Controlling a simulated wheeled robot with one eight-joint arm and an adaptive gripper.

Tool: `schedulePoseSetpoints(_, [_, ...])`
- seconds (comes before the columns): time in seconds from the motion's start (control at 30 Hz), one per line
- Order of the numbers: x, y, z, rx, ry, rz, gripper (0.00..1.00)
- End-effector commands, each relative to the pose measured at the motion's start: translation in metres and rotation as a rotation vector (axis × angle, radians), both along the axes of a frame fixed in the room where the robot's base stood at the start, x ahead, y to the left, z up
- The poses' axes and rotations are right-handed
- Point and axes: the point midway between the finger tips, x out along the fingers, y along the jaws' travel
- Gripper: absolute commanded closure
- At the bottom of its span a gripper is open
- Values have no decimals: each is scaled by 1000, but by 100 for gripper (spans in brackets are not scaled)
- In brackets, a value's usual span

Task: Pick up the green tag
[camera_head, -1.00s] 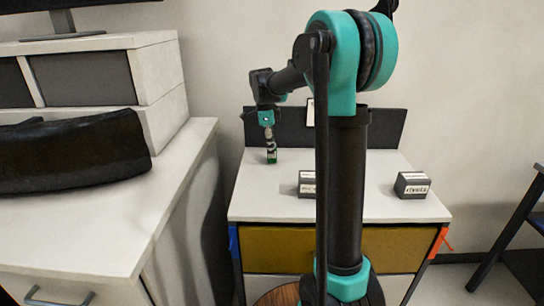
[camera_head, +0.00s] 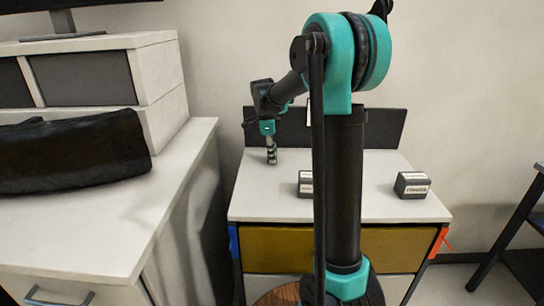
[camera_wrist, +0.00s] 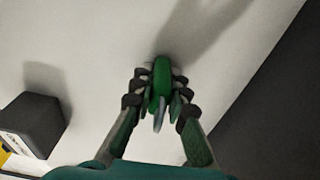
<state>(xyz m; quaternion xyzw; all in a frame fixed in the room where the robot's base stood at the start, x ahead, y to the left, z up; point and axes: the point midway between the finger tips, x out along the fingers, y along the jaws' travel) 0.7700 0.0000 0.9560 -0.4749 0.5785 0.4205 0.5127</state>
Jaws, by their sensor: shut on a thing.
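The green tag (camera_wrist: 161,72) is between the two fingers of my gripper (camera_wrist: 160,92) in the wrist view. Both fingers press on its sides, and its far end shows past them. A thin grey piece hangs at its near end. In the head view my gripper (camera_head: 271,156) is low over the left part of the white desk top (camera_head: 345,165). The tag is mostly hidden by the fingers there. I cannot tell whether the tag touches the top.
Two dark grey labelled blocks stand to the right, one (camera_head: 305,188) partly behind my arm and one (camera_head: 412,186) near the right edge. A dark panel (camera_head: 385,127) rises at the back. A larger desk (camera_head: 95,225) is at left. The top between is clear.

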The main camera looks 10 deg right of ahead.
Motion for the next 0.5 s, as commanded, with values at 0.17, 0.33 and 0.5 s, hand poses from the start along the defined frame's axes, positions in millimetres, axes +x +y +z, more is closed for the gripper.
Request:
schedulePoseSetpoints(0.17, [0,0,1,0,0,0,100])
schedulePoseSetpoints(0.33, [0,0,7,0,0,0,100])
schedulePoseSetpoints(0.5, [0,0,29,0,0,0,100])
